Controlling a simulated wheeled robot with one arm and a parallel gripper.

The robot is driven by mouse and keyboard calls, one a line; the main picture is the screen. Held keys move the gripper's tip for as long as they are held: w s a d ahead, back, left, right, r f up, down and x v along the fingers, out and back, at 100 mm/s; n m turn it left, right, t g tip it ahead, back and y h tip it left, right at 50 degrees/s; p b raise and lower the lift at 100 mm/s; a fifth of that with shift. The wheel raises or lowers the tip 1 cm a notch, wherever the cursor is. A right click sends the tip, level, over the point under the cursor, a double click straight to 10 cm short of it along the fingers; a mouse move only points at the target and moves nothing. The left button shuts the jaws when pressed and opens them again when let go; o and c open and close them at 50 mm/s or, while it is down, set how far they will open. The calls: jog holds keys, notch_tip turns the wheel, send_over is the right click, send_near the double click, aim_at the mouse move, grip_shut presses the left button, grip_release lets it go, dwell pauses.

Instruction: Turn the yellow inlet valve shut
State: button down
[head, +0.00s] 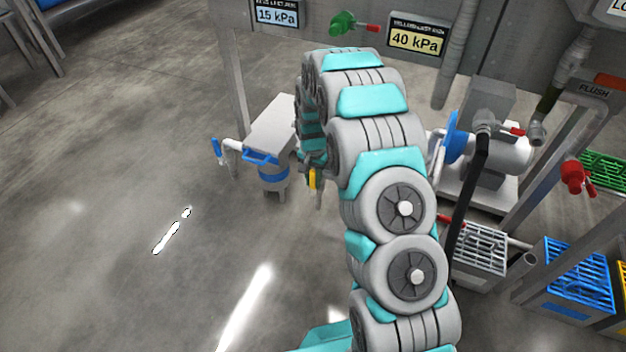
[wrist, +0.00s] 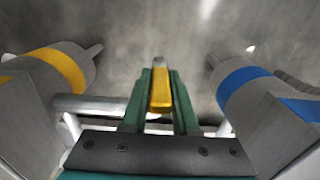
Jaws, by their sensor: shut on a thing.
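The yellow valve handle (wrist: 160,92) lies between the two green fingers of my gripper (wrist: 161,74) in the wrist view. The gripper is shut on it, with one finger along each side. The handle points away from the pale pipe (wrist: 92,104), roughly across it. In the head view a bit of the yellow handle (head: 312,179) shows just left of my arm. My gripper is mostly hidden behind the arm there, and so is the valve body.
A yellow-banded housing (wrist: 62,68) stands left of the fingers and a blue-banded housing (wrist: 240,85) stands right. In the head view, a blue-handled valve (head: 217,150), a pump (head: 500,150) and a red valve (head: 574,176) stand around. The floor at left is clear.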

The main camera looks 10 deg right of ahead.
aim_at(316, 191)
jog(key=shift+d, duration=0.1)
dwell(0.6)
jog(key=shift+s+d+f+t+y+b, duration=0.2)
jog(key=shift+s+d+t+y+b, duration=0.35)
jog(key=shift+y, duration=0.35)
jog(key=shift+s+d+f+t+y+b, duration=0.15)
jog(key=shift+s+d+t+y+b, duration=0.15)
jog(key=shift+d+t+y, duration=0.4)
jog(key=shift+a+y, duration=0.1)
jog(key=shift+y, duration=0.2)
jog(key=c, duration=0.7)
grip_release()
jog(key=shift+r, duration=0.1)
jog(key=shift+p+v, duration=0.6)
jog(key=shift+v, duration=3.25)
